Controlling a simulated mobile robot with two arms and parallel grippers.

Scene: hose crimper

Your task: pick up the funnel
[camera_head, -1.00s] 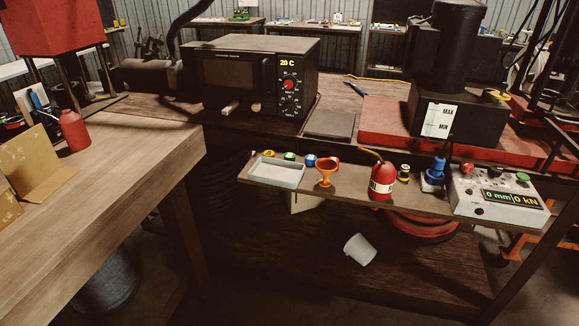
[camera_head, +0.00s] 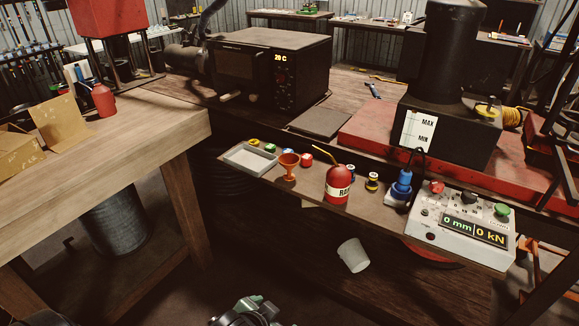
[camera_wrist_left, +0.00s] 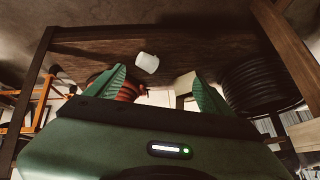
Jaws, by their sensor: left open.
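The orange funnel (camera_head: 289,165) stands on the narrow shelf (camera_head: 262,185) in front of the workbench, between a white tray and a red oil can. My left gripper (camera_wrist_left: 160,80) is open and empty in the left wrist view. In the head view only part of a gripper, which seems to be my left one (camera_head: 248,312), shows at the bottom edge, well below and nearer than the funnel. The funnel is not visible in the left wrist view. My right gripper is not in view.
Beside the funnel are the white tray (camera_head: 250,158), small coloured caps, the red oil can (camera_head: 338,184), a blue-topped item (camera_head: 401,188) and a control box (camera_head: 462,226). A white cup (camera_head: 353,255) lies below the shelf. A wooden table (camera_head: 150,135) stands at left.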

